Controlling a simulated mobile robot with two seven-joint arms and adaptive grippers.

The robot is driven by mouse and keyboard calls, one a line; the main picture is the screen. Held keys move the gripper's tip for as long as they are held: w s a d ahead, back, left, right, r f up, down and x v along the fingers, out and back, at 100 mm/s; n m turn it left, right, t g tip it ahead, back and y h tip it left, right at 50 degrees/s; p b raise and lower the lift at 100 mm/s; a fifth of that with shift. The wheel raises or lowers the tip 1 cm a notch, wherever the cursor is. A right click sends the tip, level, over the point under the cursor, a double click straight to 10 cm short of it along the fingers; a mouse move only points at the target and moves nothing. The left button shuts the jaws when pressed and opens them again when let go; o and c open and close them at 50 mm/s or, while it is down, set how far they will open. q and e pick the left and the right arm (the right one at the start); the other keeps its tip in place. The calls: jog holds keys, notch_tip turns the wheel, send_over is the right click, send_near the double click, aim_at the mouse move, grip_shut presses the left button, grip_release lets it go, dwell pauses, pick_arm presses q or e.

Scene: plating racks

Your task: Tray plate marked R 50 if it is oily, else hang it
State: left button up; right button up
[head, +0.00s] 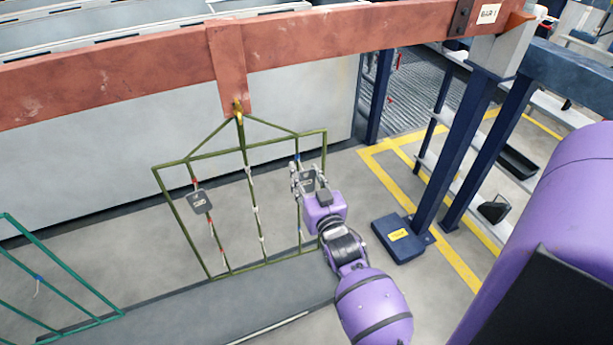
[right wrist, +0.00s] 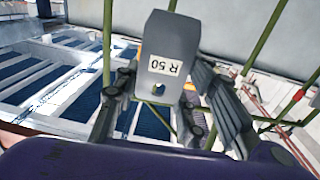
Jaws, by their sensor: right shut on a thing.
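A grey plate (right wrist: 165,75) with a white label reading R 50 and a round hole fills the middle of the right wrist view. No clear oily sheen shows on its visible face. My right gripper (right wrist: 150,105) is shut on this plate, with a finger at each side. In the head view my right gripper (head: 305,183) and the plate (head: 308,178) are at the right part of the olive hanging rack (head: 207,154). I cannot tell whether the plate is still attached to the rack. My left gripper is not in view.
Another grey plate (head: 201,199) hangs at the rack's left. The rack hangs from a red beam (head: 120,57). A green rack (head: 60,258) is at lower left. A dark blue post (head: 455,150) with a broad foot and black trays (head: 517,162) stand to the right.

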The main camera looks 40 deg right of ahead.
jog(key=shift+w+d, duration=0.1)
jog(key=shift+w, duration=0.25)
jog(key=shift+w+d, duration=0.1)
jog(key=shift+w, duration=0.25)
jog(key=shift+w, duration=0.1)
jog(key=shift+w+d+f, duration=0.1)
jog(key=shift+w+f, duration=0.05)
dwell(0.3)
jog(key=shift+w+d+f+b, duration=0.1)
jog(key=shift+w+f+b, duration=0.15)
jog(key=shift+w+b, duration=0.15)
jog(key=shift+w+d+f, duration=0.1)
jog(key=shift+w+f, duration=0.05)
jog(key=shift+f, duration=0.1)
dwell(0.4)
dwell(0.4)
jog(key=o, duration=1.4)
